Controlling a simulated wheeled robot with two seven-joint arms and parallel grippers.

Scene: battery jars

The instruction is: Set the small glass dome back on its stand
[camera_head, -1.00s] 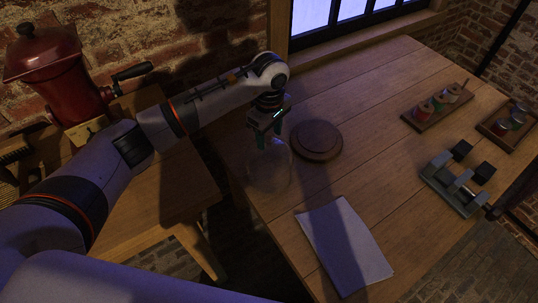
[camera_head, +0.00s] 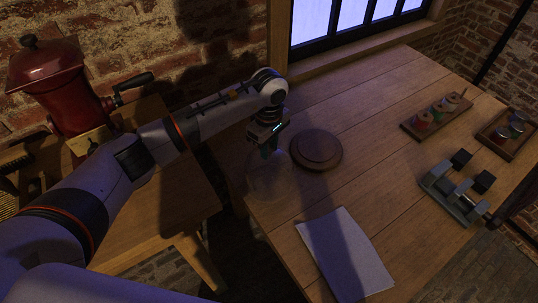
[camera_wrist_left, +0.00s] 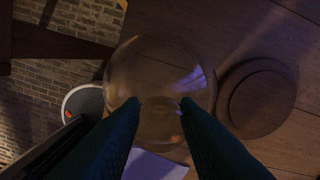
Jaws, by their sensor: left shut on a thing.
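The small glass dome (camera_head: 271,180) is clear and stands near the table's left edge in the head view. It also shows in the left wrist view (camera_wrist_left: 160,80), below and between my fingers. The round dark wooden stand (camera_head: 316,149) lies just right of the dome, bare on top; in the left wrist view (camera_wrist_left: 260,98) it is at the right. My left gripper (camera_head: 268,153) points down at the top of the dome and is shut on it, with the fingertips (camera_wrist_left: 160,104) at its top. I cannot tell whether the dome touches the table. My right gripper is not seen.
A spool tray (camera_head: 436,116), a tray of small jars (camera_head: 507,134) and a grey metal vise-like device (camera_head: 452,191) stand at the right. A red grinder (camera_head: 55,88) stands on the side table.

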